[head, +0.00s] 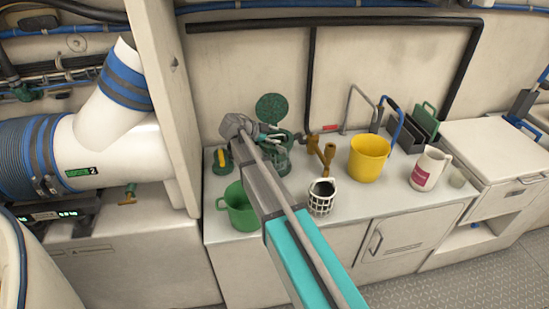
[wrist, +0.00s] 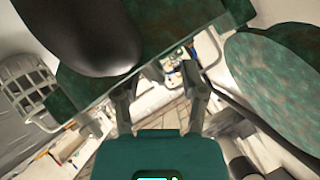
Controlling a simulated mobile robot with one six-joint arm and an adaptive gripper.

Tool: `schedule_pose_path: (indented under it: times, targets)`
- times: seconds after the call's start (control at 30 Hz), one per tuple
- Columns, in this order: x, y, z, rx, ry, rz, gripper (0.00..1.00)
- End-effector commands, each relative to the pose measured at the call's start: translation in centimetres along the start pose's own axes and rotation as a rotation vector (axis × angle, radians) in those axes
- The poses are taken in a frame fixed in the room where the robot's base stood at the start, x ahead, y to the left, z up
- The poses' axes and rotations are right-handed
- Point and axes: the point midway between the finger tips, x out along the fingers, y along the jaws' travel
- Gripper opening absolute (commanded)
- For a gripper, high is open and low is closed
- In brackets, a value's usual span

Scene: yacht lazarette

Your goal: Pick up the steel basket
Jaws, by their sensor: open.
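The steel basket (head: 321,197) is a small, pale lattice cup with a dark inside, upright near the counter's front edge, just right of my arm in the head view. A pale barred basket shape, likely the same basket, shows at the left edge of the wrist view (wrist: 22,86). My gripper (head: 275,136) is above the back of the counter, behind and left of the basket and apart from it. In the wrist view its two fingers (wrist: 160,103) are spread with nothing clearly held between them. My arm hides part of the counter left of the basket.
A green bucket (head: 240,209) stands left of my arm. A green round-lidded container (head: 272,107) is close by my gripper. Brass pipe fittings (head: 323,152), a yellow bucket (head: 368,160) and a white jug (head: 427,169) stand to the right. The counter front right of the basket is clear.

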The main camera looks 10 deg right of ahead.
Motion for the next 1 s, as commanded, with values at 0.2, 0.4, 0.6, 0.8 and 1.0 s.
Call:
schedule_pose_path:
  times: [0.2, 0.4, 0.6, 0.8, 1.0]
  targets:
    - [0.80, 0.00, 0.04, 0.000, 0.000, 0.000, 0.54]
    - [0.76, -0.02, 0.02, 0.000, -0.001, 0.000, 0.54]
    - [0.75, -0.01, 0.02, 0.000, -0.001, -0.001, 0.54]
    - [0.75, -0.01, 0.03, 0.000, -0.001, -0.001, 0.30]
    - [0.75, -0.01, 0.02, 0.000, -0.001, 0.000, 0.00]
